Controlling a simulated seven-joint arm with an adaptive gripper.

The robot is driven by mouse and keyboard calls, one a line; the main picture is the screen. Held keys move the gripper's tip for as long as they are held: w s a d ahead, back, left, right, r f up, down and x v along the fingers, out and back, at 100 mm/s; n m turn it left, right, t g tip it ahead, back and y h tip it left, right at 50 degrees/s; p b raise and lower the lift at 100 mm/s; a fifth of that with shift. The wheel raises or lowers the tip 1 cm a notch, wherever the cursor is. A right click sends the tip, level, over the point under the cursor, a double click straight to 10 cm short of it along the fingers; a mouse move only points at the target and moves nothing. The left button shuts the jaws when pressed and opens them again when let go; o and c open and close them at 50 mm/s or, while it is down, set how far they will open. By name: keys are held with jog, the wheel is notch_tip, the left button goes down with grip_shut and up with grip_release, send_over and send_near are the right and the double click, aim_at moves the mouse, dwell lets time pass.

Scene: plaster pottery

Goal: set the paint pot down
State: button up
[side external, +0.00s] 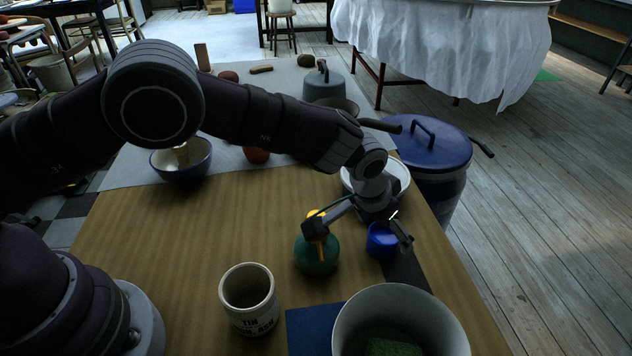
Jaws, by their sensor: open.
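A small blue pot (381,241) stands upright on or just above the dark strip at the table's right side; I take it for the paint pot. My gripper (361,238) is open, with its fingers spread wide. One finger is beside the blue pot on its right, and the other is over a round dark green vessel (316,260) with orange at its top. I cannot tell whether either finger touches anything. The top of the blue pot is partly behind my gripper.
A cream lettered crock (249,312), a blue square (313,327) and a large white bucket (345,322) are at the front. A white bowl (401,172) is behind my gripper. A blue lidded bin (437,150) stands off the right edge. The table's middle (215,225) is clear.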

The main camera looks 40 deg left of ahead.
jog(key=v, duration=1)
jog(key=s+a+r+n, duration=0.1)
jog(key=s+a+r, duration=0.3)
jog(key=a+r, duration=0.5)
jog(key=s+a+n+t+y, duration=0.1)
jog(key=s+a, duration=0.9)
jog(key=s, duration=0.2)
jog(key=shift+n, duration=0.3)
jog(key=shift+r, duration=0.15)
